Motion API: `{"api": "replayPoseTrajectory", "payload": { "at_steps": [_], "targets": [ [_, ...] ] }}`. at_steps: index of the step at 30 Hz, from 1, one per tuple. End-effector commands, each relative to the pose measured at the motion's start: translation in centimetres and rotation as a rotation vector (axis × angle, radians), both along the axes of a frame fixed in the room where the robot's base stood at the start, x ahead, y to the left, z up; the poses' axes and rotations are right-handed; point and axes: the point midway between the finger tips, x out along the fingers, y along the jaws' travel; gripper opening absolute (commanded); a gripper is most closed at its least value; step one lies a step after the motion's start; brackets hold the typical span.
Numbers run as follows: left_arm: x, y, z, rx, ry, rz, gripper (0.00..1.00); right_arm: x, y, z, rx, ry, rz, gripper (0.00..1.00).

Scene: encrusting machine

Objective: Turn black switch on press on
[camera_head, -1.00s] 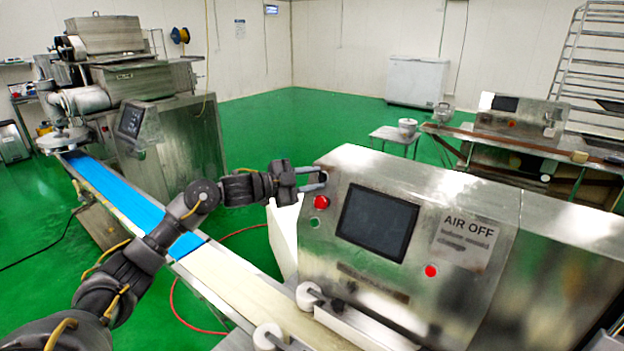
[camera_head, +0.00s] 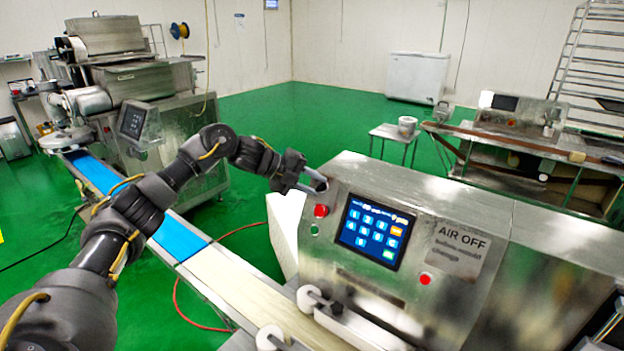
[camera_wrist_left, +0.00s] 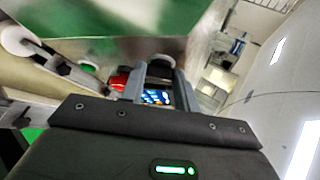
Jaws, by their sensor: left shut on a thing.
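The press (camera_head: 470,270) is a metal machine at the right front, with a lit blue touch screen (camera_head: 375,232) and an "AIR OFF" sign. My left gripper (camera_head: 314,184) is at the upper left corner of the press front, just above the red button (camera_head: 321,211). It is shut on the black switch, which is mostly hidden by the fingers in the head view. In the left wrist view, the gripper fingers (camera_wrist_left: 160,80) reach the press face, with the red button (camera_wrist_left: 119,82) just left of them and part of the lit screen (camera_wrist_left: 155,97) between them.
A conveyor with a blue belt (camera_head: 175,235) runs from the press to another machine (camera_head: 140,90) at the back left. A second red button (camera_head: 425,279) is lower right on the press. Green floor (camera_head: 290,120) is clear behind.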

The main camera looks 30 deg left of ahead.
Motion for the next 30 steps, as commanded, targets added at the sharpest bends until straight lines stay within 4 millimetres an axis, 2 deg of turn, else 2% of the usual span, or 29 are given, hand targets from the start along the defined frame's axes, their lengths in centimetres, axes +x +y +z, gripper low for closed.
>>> {"api": "replayPoseTrajectory", "payload": {
  "at_steps": [3,15,30],
  "targets": [
    [0.1,-0.1,0.5,0.093,-0.013,-0.047,0.08,0.0,0.0,1.1,0.0,0.0,0.0,0.36],
    [0.2,-0.4,0.5,0.334,-0.046,-0.169,0.08,0.0,0.0,2.7,0.0,0.0,0.0,0.36],
    [0.2,-0.4,0.3,0.421,-0.056,-0.212,0.08,0.0,0.2,3.1,0.002,-0.001,-0.001,0.36]
  ]
}}
